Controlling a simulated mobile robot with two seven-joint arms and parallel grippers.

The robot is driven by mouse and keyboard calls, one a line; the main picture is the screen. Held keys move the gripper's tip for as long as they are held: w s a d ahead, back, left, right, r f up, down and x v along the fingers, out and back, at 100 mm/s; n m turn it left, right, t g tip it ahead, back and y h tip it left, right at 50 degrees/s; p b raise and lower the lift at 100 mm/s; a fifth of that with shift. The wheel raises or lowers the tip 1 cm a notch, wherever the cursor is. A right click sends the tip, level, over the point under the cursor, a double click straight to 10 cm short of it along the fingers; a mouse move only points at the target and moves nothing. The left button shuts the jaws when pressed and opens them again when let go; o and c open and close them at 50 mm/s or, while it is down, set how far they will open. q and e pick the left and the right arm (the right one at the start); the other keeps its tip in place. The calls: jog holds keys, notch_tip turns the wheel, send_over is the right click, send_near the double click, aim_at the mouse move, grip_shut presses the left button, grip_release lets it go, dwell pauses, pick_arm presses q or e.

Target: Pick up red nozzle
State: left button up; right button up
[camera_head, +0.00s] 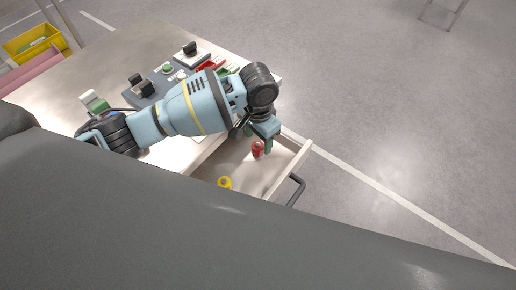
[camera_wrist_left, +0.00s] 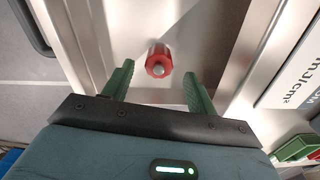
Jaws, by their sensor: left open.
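The red nozzle (camera_head: 257,149) stands in the open drawer (camera_head: 291,166), close to my left gripper in the head view. In the left wrist view the red nozzle (camera_wrist_left: 158,61) shows a grey tip and sits ahead of the two green fingers, between their lines. My left gripper (camera_wrist_left: 157,80) is open and empty. In the head view my left gripper (camera_head: 264,134) hangs over the drawer, partly hidden by its own wrist. Whether a finger touches the nozzle cannot be told. My right gripper is not in view.
A yellow ring-shaped thing (camera_head: 225,183) lies in the drawer. The drawer has a dark handle (camera_head: 296,190). The metal table (camera_head: 128,60) holds switch boxes and small parts under my left arm. A yellow bin (camera_head: 33,43) stands at the far left. Open floor lies right.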

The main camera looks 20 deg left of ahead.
aim_at(258, 143)
pick_arm(q)
notch_tip(258, 143, down, 5)
jog(key=shift+s+r, duration=0.1)
jog(key=shift+c, duration=0.4)
jog(key=c, duration=1)
